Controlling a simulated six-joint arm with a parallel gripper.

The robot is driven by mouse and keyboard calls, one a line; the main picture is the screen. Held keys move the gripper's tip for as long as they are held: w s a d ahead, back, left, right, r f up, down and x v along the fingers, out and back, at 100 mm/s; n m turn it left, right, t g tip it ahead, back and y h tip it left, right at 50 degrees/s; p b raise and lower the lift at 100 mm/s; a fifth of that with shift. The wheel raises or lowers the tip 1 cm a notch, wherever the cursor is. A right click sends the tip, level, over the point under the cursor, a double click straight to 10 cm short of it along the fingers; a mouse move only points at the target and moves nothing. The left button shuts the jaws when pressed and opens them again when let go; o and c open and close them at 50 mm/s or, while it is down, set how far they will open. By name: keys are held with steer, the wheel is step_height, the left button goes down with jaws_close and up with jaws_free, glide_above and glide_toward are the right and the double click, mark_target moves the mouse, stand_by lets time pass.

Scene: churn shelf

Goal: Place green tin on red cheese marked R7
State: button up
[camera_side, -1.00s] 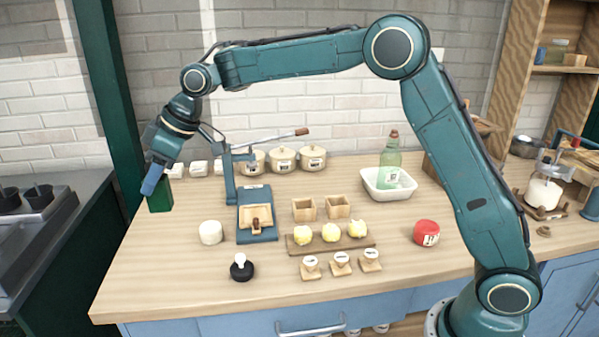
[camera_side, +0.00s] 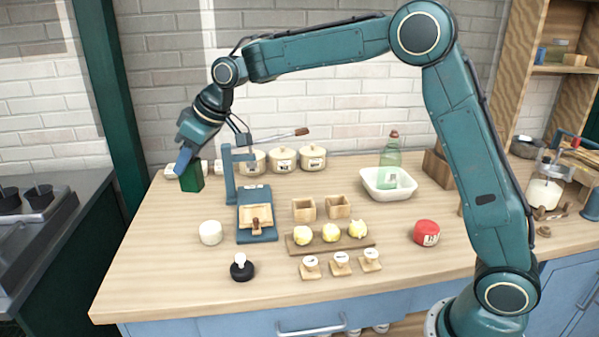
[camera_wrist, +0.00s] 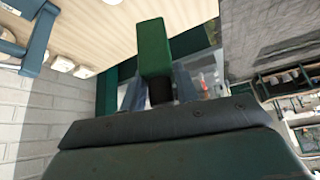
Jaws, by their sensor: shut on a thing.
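My gripper (camera_side: 183,163) is at the left back of the counter in the side view. It is shut on a green tin (camera_side: 192,177), a dark green box shape, and holds it in the air near the counter's left edge. In the wrist view the tin (camera_wrist: 153,48) stands out between the fingers (camera_wrist: 160,85). A red cheese (camera_side: 427,233) with a white label sits on the counter at the right, far from my gripper. Its label is too small to read surely. A white round cheese (camera_side: 210,232) sits at the left front.
A blue press (camera_side: 257,228) with a tall post and lever stands right of my gripper. Pale pots (camera_side: 283,159) line the back. A white tub (camera_side: 388,190) with a green bottle (camera_side: 391,150), wooden boxes (camera_side: 304,209) and a board (camera_side: 330,244) with yellow lumps lie between the press and red cheese.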

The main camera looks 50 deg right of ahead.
steer(key=s+d+r+m+h, duration=0.1)
steer(key=s+d+m+h, duration=0.3)
steer(key=d, duration=0.6)
steer(key=s+d+r+m+g+h, duration=0.1)
steer(key=s+d+m, duration=0.45)
steer(key=d, duration=0.35)
steer(key=s+d+r+m+h, duration=0.1)
steer(key=s+d+m+h, duration=0.3)
steer(key=d, duration=0.6)
steer(key=m+g, duration=0.7)
steer(key=m, duration=0.7)
glide_above(428, 225)
step_height(428, 225, down, 15)
steer(key=shift+r, duration=0.2)
steer(key=shift+f, duration=0.1)
steer(key=shift+f, duration=1.8)
steer(key=shift+f, duration=0.15)
